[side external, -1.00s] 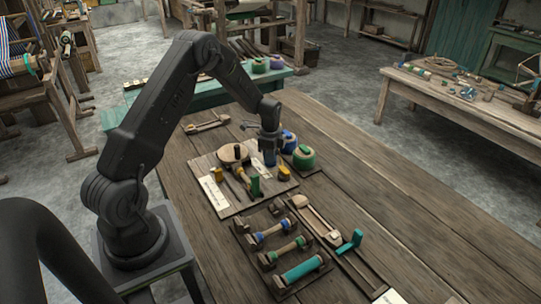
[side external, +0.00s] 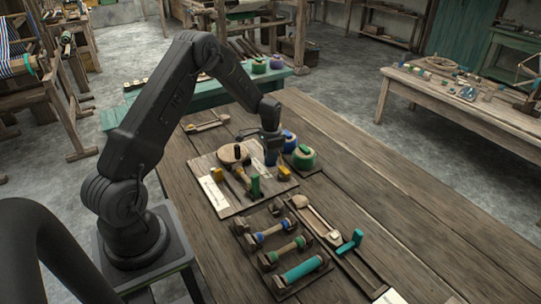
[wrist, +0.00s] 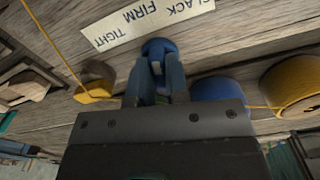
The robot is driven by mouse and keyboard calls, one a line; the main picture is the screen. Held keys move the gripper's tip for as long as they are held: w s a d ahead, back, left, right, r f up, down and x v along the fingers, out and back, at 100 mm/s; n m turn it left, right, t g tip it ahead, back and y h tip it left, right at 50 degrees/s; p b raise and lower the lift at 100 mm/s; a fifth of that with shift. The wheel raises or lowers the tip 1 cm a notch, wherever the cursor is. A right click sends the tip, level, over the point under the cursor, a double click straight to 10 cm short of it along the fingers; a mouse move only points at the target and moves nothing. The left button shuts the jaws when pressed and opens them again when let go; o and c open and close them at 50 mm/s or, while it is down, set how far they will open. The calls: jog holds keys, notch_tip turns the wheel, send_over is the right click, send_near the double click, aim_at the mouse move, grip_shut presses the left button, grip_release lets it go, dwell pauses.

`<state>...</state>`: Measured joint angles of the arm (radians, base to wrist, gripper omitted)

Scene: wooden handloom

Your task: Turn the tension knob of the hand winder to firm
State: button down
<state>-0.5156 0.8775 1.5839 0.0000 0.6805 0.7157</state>
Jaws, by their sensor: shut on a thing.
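The hand winder's wooden board (side external: 232,203) lies on the bench in the side view, with a round wooden disc (side external: 228,156) and a green handle on it. The blue tension knob (wrist: 158,46) shows in the wrist view, just below a pale label (wrist: 145,18) reading SLACK, FIRM and TIGHT upside down. My gripper (wrist: 158,68) points down at the board, its two fingers closed around the knob. It also shows in the side view (side external: 271,160), where it hides the knob. The fingers cover most of the knob, so I cannot tell which mark it points to.
A yellow block (wrist: 95,92) with a yellow thread sits beside the knob. Blue (wrist: 218,92) and yellow (wrist: 300,85) thread spools stand on its other side. A rack of bobbins (side external: 283,240) and a long wooden tray lie nearer the camera.

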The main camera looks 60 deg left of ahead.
jog(key=shift+n, duration=1.1)
jog(key=c, duration=1.1)
grip_release()
notch_tip(320, 180, up, 14)
jog(key=shift+f, duration=0.1)
